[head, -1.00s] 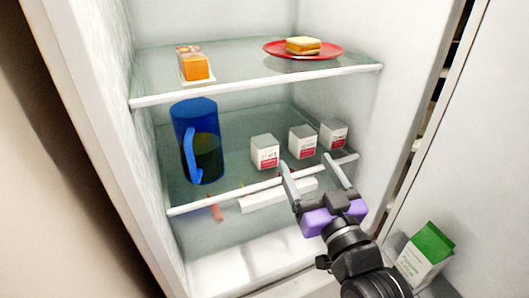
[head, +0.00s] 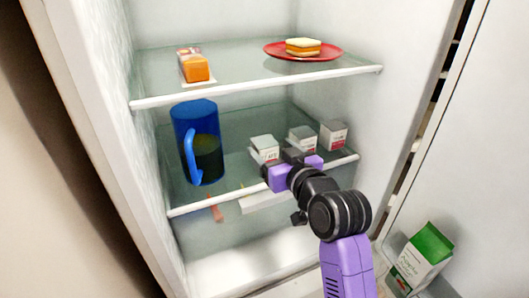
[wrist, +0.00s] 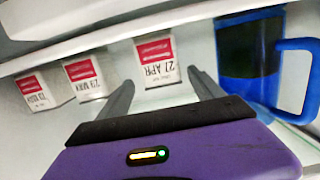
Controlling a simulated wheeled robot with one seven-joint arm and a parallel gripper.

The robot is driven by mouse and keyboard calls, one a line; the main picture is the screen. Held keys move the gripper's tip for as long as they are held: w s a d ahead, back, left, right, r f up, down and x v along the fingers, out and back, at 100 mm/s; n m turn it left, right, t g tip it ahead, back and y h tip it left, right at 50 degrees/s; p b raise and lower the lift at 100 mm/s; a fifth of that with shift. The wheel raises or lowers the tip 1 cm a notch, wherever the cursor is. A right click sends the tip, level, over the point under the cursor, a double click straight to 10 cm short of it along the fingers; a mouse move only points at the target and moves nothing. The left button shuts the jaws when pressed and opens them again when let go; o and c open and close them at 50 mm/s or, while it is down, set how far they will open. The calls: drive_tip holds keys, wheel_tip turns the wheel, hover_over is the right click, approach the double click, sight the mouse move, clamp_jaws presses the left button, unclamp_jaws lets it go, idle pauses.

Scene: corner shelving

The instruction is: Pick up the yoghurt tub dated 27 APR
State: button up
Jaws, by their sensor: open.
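The tub dated 27 APR (wrist: 157,62) is white with a red band and appears upside down in the wrist view, next to the blue jug. In the head view it is the left tub (head: 264,146) of three on the middle glass shelf. My gripper (wrist: 160,77) is open and empty. In the wrist view its fingertips show on either side of this tub's near end; I cannot tell whether they touch it. Two similar tubs, the middle one (wrist: 84,77) and the far one (wrist: 37,90), carry other dates.
A blue jug (head: 195,120) stands close beside the dated tub, its handle facing forward. The upper shelf (head: 240,85), with an orange-and-white carton (head: 194,66) and a red plate (head: 272,47), lies above. A green-topped carton (head: 425,258) stands at lower right.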

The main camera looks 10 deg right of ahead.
sight(267, 145)
drive_tip(key=shift+r+x, duration=0.15)
drive_tip(key=shift+x, duration=0.75)
drive_tip(key=shift+r+x, duration=0.15)
drive_tip(key=shift+x, duration=0.8)
drive_tip(key=shift+a, duration=0.2)
drive_tip(key=c, duration=1.5)
